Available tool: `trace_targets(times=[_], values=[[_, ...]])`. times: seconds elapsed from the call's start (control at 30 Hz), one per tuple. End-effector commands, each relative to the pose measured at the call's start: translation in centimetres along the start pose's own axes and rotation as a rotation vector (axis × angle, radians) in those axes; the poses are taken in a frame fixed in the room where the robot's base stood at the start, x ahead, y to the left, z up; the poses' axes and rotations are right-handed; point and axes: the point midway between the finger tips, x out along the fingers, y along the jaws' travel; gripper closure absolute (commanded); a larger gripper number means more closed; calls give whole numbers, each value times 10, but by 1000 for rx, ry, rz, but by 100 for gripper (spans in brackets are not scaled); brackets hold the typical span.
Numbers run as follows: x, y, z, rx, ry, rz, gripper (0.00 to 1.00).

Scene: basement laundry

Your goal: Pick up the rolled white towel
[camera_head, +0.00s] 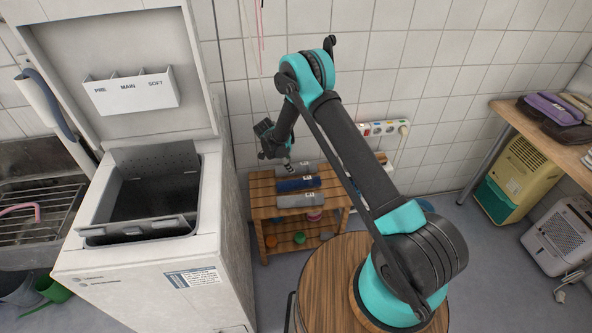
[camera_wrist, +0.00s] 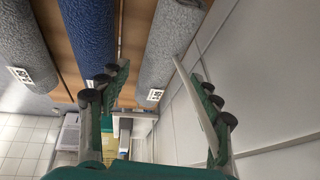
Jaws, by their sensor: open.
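Three rolled towels lie side by side on a wooden shelf. None looks plainly white. The back roll is pale grey (camera_head: 288,171) and, in the wrist view, lies nearest the tiled wall (camera_wrist: 168,42). The middle roll is blue (camera_head: 296,184), also in the wrist view (camera_wrist: 87,38). The front roll is grey (camera_head: 299,200) and sits at the left in the wrist view (camera_wrist: 20,40). My gripper (camera_wrist: 150,68) is open and empty, its fingers apart on either side of the back roll's near end. In the head view my gripper (camera_head: 286,160) is small, just above that roll.
The wooden shelf (camera_head: 266,213) stands between a washing machine (camera_head: 150,270) with raised lid on the left and my arm. The tiled wall (camera_wrist: 250,70) runs close behind the back roll. A power strip (camera_head: 383,128) hangs on the wall. Small items lie on the lower shelf.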

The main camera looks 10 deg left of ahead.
Motion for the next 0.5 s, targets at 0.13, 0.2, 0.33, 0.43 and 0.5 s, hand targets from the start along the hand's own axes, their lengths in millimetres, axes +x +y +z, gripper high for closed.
trace_targets(times=[0.13, 0.2, 0.33, 0.43, 0.5], values=[[11, 0, 0, 0, 0, 0, 36], [13, 0, 0, 0, 0, 0, 36], [22, -1, -3, 1, 0, 0, 36], [35, -3, -6, 1, 0, 0, 36], [46, -4, -8, 1, 0, 0, 36]])
